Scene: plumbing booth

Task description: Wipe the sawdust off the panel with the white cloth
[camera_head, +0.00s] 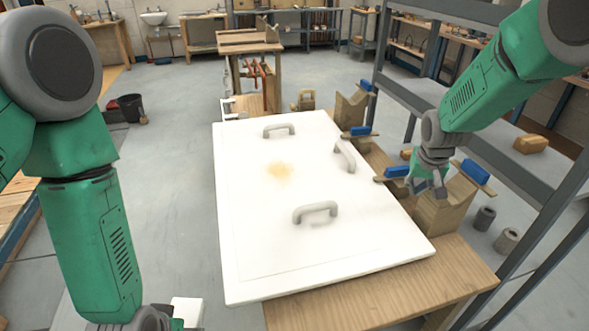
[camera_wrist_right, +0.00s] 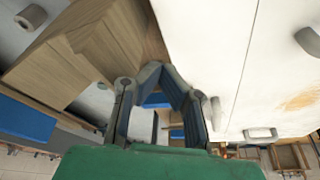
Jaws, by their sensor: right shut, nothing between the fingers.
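The white panel (camera_head: 255,235) lies on a wooden bench and carries three grey handles (camera_head: 315,210). A tan sawdust patch (camera_head: 279,170) lies near its middle; it also shows at the right of the right wrist view (camera_wrist_right: 300,101). My right gripper (camera_head: 438,194) is shut and empty, beside the panel's right edge near the blue-handled clamps. Its fingertips meet in the right wrist view (camera_wrist_right: 167,72). My left gripper (camera_head: 165,322) is mostly cut off at the bottom edge. A white piece (camera_head: 187,311) shows beside it; I cannot tell whether it is the cloth or is held.
Wooden blocks and clamps with blue handles (camera_head: 397,171) line the panel's right side. A grey metal shelf frame (camera_head: 520,235) stands close to my right arm. Two grey cylinders (camera_head: 484,217) sit right of the bench. Floor left of the panel is mostly clear.

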